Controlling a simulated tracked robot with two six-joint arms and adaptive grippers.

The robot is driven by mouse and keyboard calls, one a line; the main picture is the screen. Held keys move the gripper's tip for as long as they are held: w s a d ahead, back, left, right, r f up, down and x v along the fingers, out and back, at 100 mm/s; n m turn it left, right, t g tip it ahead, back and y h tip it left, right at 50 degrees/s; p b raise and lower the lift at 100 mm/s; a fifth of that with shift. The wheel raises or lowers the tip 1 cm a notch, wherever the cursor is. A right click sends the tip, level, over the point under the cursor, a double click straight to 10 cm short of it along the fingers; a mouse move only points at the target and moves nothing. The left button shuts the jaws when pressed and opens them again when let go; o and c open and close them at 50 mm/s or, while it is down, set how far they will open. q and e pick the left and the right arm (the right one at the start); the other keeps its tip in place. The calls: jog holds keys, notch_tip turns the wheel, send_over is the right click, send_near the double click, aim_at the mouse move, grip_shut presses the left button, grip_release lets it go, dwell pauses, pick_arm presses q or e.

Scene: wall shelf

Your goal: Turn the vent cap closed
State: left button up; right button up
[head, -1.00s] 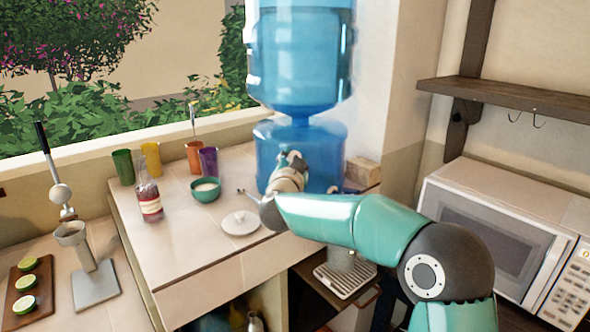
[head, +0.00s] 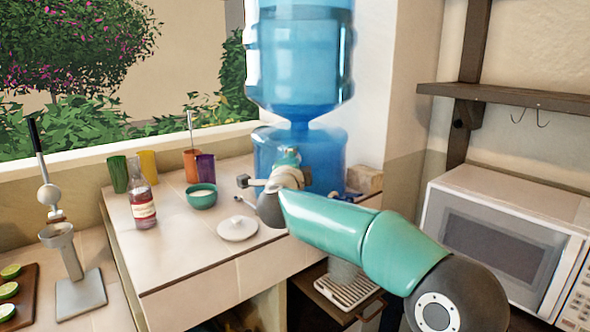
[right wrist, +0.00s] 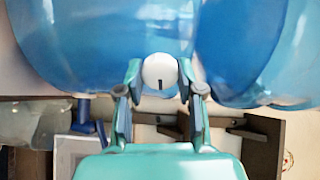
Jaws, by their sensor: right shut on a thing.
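The vent cap (right wrist: 160,72) is a round white cap with a short dark mark, seen against the blue water bottles in the right wrist view. The mark runs downward from about its middle in that view. My right gripper (right wrist: 160,82) has one finger on each side of the cap and is shut on it. In the head view my right gripper (head: 289,160) is at the front of the lower blue bottle (head: 330,165), and its wrist hides the cap there. My left gripper is in neither view.
An upper blue bottle (head: 300,60) stands above. On the counter left of my arm are a white lid (head: 237,229), a green bowl (head: 202,196), a labelled bottle (head: 143,208) and coloured cups (head: 148,163). A microwave (head: 500,240) and a wall shelf (head: 510,96) are at right.

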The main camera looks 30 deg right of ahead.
jog(key=shift+a+f+m+b, duration=0.1)
jog(key=shift+f+m+b, duration=0.2)
jog(key=shift+f+m, duration=0.25)
jog(key=shift+r+m, duration=0.1)
jog(key=shift+m, duration=0.15)
jog(key=o, duration=1)
jog(key=shift+c, duration=0.2)
jog(key=shift+o, duration=0.9)
jog(key=shift+r, duration=0.25)
jog(key=shift+s, duration=0.15)
